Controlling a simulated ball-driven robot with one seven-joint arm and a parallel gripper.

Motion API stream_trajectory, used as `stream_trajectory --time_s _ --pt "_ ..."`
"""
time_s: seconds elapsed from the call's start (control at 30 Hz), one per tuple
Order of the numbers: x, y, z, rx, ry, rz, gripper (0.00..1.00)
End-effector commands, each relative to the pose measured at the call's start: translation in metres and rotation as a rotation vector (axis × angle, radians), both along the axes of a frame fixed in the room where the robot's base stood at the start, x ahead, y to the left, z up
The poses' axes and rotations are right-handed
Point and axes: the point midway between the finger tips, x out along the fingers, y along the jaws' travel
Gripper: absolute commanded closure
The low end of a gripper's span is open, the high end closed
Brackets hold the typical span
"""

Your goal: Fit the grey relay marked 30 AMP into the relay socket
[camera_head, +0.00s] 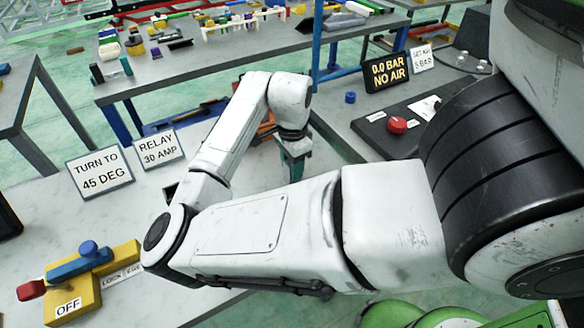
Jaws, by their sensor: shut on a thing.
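My gripper (293,165) hangs pointing down near the middle of the head view, past the bend of my arm. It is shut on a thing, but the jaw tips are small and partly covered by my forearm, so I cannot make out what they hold. A sign reading RELAY 30 AMP (159,150) stands on the grey bench at the left. A small dark piece (171,190) shows below that sign, mostly covered by my arm; I cannot tell whether it is the relay socket. No relay with a readable marking is in sight.
A TURN TO 45 DEG sign (100,173) and a yellow valve block (75,290) with blue and red handles stand on the left bench. A right bench holds a 0.0 BAR display (386,72) and a red button (397,125). A cluttered table is behind.

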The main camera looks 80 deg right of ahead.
Motion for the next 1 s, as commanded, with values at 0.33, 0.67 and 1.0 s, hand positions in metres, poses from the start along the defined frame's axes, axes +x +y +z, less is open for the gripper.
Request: stream_trajectory --time_s 0.33,0.67,1.0 --pt "0.0 -0.001 0.028 -0.004 -0.002 -0.003 0.92" --pt "-0.025 0.052 0.095 -0.002 -0.006 -0.003 0.92" --pt "-0.056 0.11 0.123 0.0 -0.003 -0.002 0.92"
